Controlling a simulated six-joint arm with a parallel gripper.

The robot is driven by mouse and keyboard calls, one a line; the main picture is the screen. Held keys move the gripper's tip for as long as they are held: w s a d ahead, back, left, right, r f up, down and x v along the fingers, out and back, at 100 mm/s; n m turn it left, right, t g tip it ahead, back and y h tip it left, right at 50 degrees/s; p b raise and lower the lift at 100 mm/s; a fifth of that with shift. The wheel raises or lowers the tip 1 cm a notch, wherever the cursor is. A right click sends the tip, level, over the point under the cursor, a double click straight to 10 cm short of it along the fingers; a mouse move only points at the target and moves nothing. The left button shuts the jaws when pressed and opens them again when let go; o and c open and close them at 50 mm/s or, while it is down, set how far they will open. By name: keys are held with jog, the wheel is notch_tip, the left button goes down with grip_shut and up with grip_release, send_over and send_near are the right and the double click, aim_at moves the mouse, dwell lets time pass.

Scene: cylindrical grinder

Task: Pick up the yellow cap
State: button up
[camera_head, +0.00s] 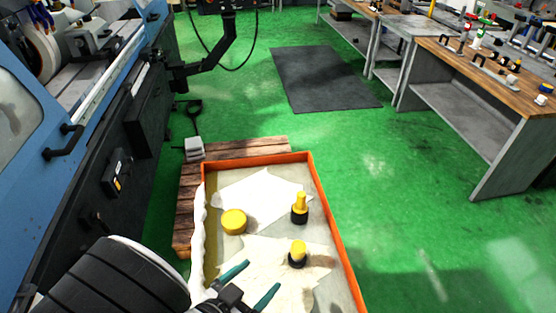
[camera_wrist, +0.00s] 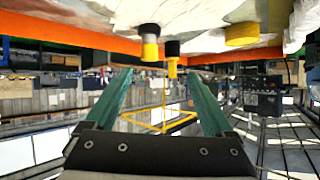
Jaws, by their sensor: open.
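The yellow cap (camera_head: 233,221), a short round disc, lies in the left part of an orange-rimmed tray (camera_head: 331,217) in the head view. It also shows at the top of the wrist view (camera_wrist: 241,35), which looks upside down. Two yellow-and-black pieces stand to its right: a taller one (camera_head: 300,206) and a shorter one (camera_head: 298,252). My gripper (camera_head: 262,276), with green fingers, is open and empty near the front of the tray, nearer the camera than the cap. In the wrist view the gripper (camera_wrist: 158,74) has nothing between its fingers.
Crumpled white sheets (camera_head: 265,192) line the tray, which sits on a wooden pallet (camera_head: 243,147). A blue machine (camera_head: 100,110) stands along the left. A workbench (camera_head: 490,85) is at the right, with open green floor (camera_head: 410,200) between.

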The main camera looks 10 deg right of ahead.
aim_at(296, 249)
jog(key=shift+h, duration=0.8)
jog(key=x, duration=1)
jog(key=d+x, duration=0.1)
jog(key=x, duration=0.4)
jog(key=shift+s+d+r, duration=0.1)
jog(key=shift+d+r, duration=0.05)
jog(key=shift+r, duration=0.1)
grip_shut()
